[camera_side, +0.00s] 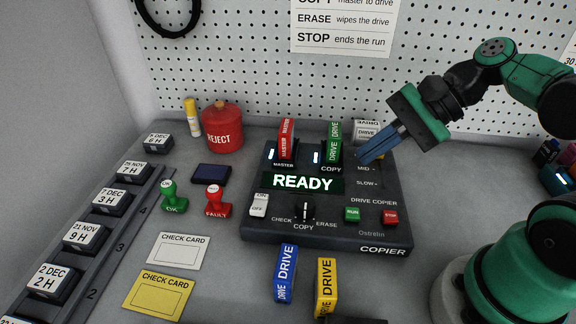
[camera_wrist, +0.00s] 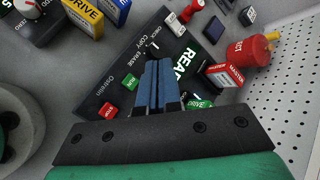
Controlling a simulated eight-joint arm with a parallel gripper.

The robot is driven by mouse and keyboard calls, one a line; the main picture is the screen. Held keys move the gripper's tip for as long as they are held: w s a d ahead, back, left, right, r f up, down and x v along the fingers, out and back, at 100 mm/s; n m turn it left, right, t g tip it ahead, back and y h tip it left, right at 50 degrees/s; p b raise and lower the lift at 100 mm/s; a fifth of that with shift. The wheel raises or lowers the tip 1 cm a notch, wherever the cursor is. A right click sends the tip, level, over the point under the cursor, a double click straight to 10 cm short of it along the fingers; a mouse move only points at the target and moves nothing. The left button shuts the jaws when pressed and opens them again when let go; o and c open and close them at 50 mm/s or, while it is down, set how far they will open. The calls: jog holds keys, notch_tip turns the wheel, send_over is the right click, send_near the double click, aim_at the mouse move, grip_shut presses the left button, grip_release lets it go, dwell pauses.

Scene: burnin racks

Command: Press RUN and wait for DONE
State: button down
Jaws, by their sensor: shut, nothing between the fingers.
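The drive copier (camera_side: 330,240) stands mid-table, its display (camera_side: 303,182) reading READY. The green RUN button (camera_side: 353,214) is on its front right, left of the red STOP button (camera_side: 390,216). In the wrist view the RUN button (camera_wrist: 130,81) and STOP button (camera_wrist: 105,108) lie left of my fingers. A red MASTER drive (camera_side: 286,139) and a green drive (camera_side: 334,142) stand in the copier's slots. The mode knob (camera_side: 305,208) sits between CHECK and ERASE, at COPY. My gripper (camera_side: 362,157) is shut and empty, above the copier's back right, apart from RUN.
Blue (camera_side: 286,273) and yellow (camera_side: 326,287) drives lie before the copier. A red REJECT pot (camera_side: 222,127), green OK stamp (camera_side: 173,196) and red FAULT stamp (camera_side: 217,201) stand left. A rack of dated drives (camera_side: 85,237) runs along the left edge. A pegboard (camera_side: 240,60) closes the back.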

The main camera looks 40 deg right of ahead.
jog(key=shift+f, duration=0.1)
send_over(358, 211)
jog(key=shift+w+f, duration=0.15)
jog(key=shift+f, duration=4.1)
jog(key=shift+r, duration=0.1)
jog(key=shift+r, duration=2.4)
